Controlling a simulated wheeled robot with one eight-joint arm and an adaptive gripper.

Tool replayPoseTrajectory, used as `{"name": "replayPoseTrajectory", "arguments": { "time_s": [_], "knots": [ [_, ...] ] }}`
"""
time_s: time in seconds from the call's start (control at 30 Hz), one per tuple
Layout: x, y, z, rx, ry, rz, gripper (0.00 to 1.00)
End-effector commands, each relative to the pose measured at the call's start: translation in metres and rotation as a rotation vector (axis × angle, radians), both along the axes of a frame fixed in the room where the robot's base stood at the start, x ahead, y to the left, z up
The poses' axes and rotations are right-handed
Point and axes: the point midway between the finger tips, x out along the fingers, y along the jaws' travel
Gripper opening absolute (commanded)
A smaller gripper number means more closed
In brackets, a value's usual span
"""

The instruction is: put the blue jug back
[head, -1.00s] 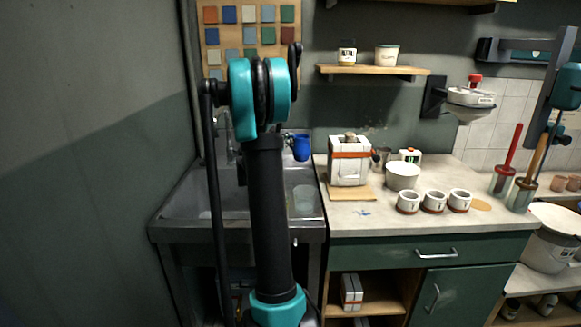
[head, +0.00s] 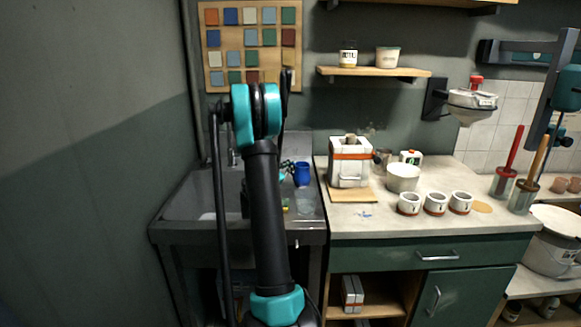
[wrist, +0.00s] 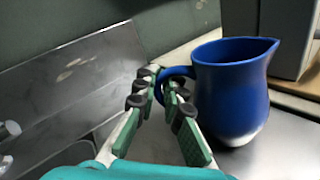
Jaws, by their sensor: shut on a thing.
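The blue jug (head: 302,175) is upright at the back right of the sink, beside the counter's left edge. In the wrist view the jug (wrist: 230,88) is blue with a pale bottom, its spout pointing right and its handle left. My gripper (wrist: 165,88) is shut on the handle. The jug's base shows near a grey metal surface; I cannot tell whether it touches. In the head view my arm hides most of the gripper (head: 287,168).
The metal sink (head: 180,222) lies under my arm, with a clear vessel (head: 306,203) in it. On the counter, a strapped white mould (head: 350,165) stands on a board just right of the jug. A white bowl (head: 403,178) and three cups (head: 435,204) stand further right.

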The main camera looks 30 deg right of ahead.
Motion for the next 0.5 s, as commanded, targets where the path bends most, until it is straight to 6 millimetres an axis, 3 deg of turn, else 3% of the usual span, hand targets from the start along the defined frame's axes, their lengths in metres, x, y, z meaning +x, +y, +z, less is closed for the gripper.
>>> {"name": "replayPoseTrajectory", "arguments": {
  "time_s": [0.23, 0.27, 0.4, 0.5],
  "knots": [
    [0.0002, -0.0001, -0.0024, 0.000, 0.001, 0.000, 0.00],
    [0.0003, -0.0001, -0.0023, 0.000, 0.000, 0.000, 0.12],
    [0.0003, -0.0001, -0.0021, 0.000, 0.000, 0.000, 0.29],
    [0.0002, 0.0000, -0.0020, 0.000, 0.000, 0.000, 0.30]
  ]
}}
